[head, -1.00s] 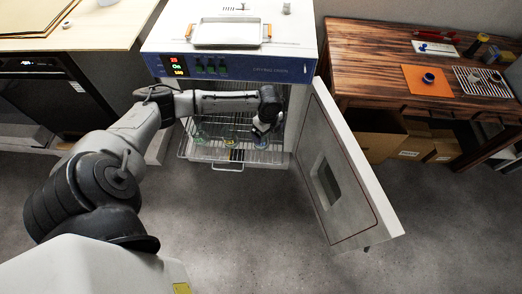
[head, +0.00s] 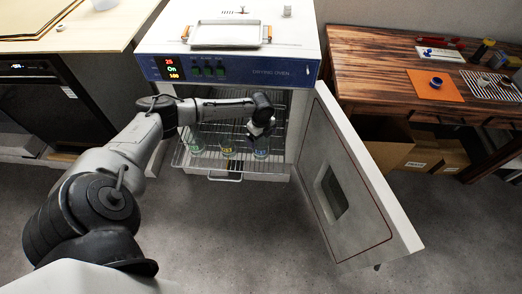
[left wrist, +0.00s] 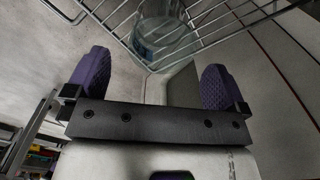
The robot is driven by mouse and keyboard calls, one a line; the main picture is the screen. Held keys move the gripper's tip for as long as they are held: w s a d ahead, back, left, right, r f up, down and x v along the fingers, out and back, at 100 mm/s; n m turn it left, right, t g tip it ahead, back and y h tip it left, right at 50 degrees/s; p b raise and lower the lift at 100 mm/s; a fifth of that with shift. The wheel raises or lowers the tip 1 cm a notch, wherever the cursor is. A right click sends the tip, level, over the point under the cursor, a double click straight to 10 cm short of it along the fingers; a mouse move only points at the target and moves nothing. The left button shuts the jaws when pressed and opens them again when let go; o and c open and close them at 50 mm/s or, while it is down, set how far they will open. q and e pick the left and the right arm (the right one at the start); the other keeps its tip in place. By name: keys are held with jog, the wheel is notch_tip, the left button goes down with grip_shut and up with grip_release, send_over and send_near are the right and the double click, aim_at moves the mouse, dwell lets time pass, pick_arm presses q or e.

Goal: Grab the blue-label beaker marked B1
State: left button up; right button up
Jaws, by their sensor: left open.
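Three glass beakers stand in a row on the wire rack (head: 213,170) of the open drying oven. One has a greenish label (head: 197,144), one a yellow label (head: 228,149), and the blue-label beaker (head: 261,150) is at the right end. The marking B1 is too small to read. My left gripper (head: 262,133) is at the blue-label beaker and partly covers it. In the left wrist view, the purple-padded fingers of my left gripper (left wrist: 155,66) are open and empty. A clear bluish beaker (left wrist: 160,35) shows beyond them on the rack wires. My right gripper is out of view.
The oven door (head: 345,175) stands open to the right of the rack. A metal tray (head: 225,34) lies on top of the oven (head: 160,40). A wooden bench (head: 390,75) is at the right, with cardboard boxes (head: 425,158) below. The floor in front is clear.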

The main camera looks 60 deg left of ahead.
pick_arm(q)
jog(key=b, duration=0.3)
send_over(261, 143)
jog(key=s+d, duration=0.2)
jog(key=d, duration=0.1)
jog(key=shift+w+a+f, duration=0.1)
jog(key=shift+w+f, duration=0.05)
jog(key=shift+f, duration=1)
jog(key=shift+w+a+f, duration=0.1)
jog(key=shift+f, duration=1.5)
jog(key=shift+c, duration=1.3)
jog(key=c, duration=0.8)
